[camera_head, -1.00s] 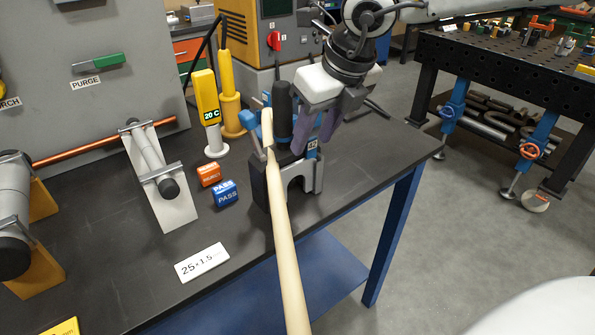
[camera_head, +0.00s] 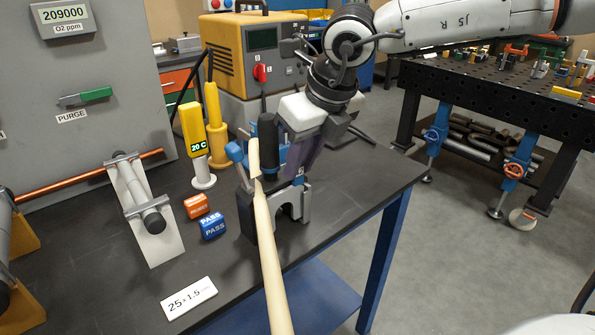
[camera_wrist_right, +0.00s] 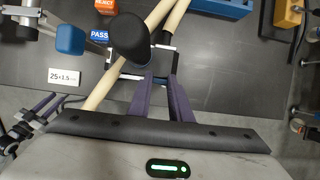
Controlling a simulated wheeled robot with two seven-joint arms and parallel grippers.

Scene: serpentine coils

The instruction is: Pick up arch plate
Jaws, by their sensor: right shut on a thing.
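The grey arch plate (camera_head: 293,207) stands upright on the dark bench, against the front right of a tool with a black block. In the right wrist view a pale part that looks like its top edge (camera_wrist_right: 133,72) shows just beyond the fingers. My right gripper (camera_head: 297,172) comes down from above with purple fingers. It is shut on the arch plate's upper part; the exact contact is partly hidden. The fingers also show in the right wrist view (camera_wrist_right: 163,85).
The tool's black handle (camera_head: 268,138), blue knob (camera_head: 234,151) and long pale wooden handle (camera_head: 268,255) crowd the plate's left. PASS (camera_head: 212,225) and orange (camera_head: 197,206) blocks lie further left. The bench is clear to the plate's right.

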